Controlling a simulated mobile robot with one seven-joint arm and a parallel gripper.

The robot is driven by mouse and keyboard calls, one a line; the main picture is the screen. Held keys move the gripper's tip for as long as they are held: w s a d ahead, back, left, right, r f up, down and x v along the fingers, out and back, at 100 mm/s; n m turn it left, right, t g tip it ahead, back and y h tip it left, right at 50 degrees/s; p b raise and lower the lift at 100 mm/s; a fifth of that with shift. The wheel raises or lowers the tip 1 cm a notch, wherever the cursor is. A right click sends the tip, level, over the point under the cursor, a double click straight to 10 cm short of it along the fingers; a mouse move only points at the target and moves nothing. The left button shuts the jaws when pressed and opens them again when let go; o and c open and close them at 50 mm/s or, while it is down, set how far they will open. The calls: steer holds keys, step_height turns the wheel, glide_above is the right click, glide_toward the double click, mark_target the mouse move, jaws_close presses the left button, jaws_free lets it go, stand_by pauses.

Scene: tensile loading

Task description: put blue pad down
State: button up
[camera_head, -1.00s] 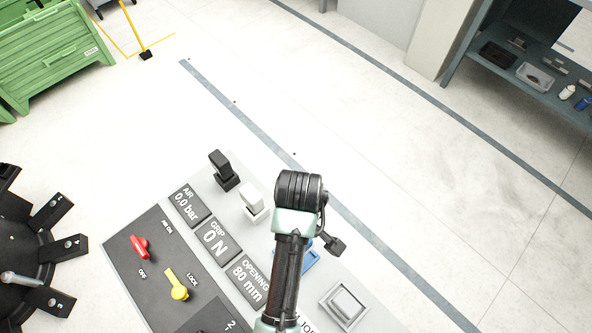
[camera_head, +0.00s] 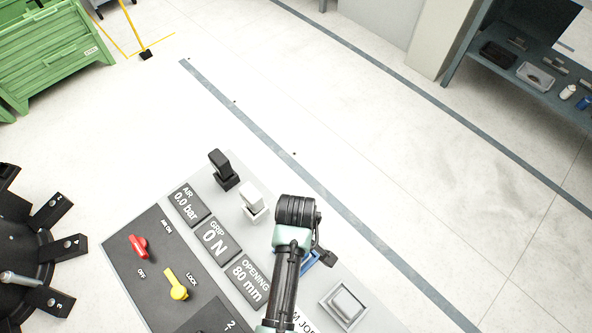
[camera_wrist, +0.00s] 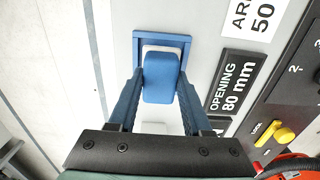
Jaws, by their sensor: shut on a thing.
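A blue pad (camera_wrist: 160,78) is between the two fingertips of my gripper (camera_wrist: 160,88) in the wrist view. The gripper is shut on it. A square blue frame (camera_wrist: 162,36) with a pale inside lies on the grey panel just beyond the pad. The pad overlaps the frame's opening in this view; I cannot tell whether it touches. In the head view, part of the blue frame (camera_head: 311,262) shows beside my arm. My arm hides the pad and the fingertips there.
A black pad (camera_head: 220,164) and a white pad (camera_head: 250,195) stand upright in their frames on the panel. A grey square frame (camera_head: 343,304) lies at the right. A red handle (camera_head: 138,245) and a yellow handle (camera_head: 178,287) stick up from the panel.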

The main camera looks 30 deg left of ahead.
steer(key=shift+f, duration=0.5)
steer(key=o, duration=1.2)
steer(key=shift+f+b, duration=0.45)
steer(key=shift+b, duration=0.05)
steer(key=r, duration=1.3)
steer(key=shift+d+r+p, duration=0.2)
steer(key=shift+r+p, duration=0.05)
steer(key=shift+p, duration=0.15)
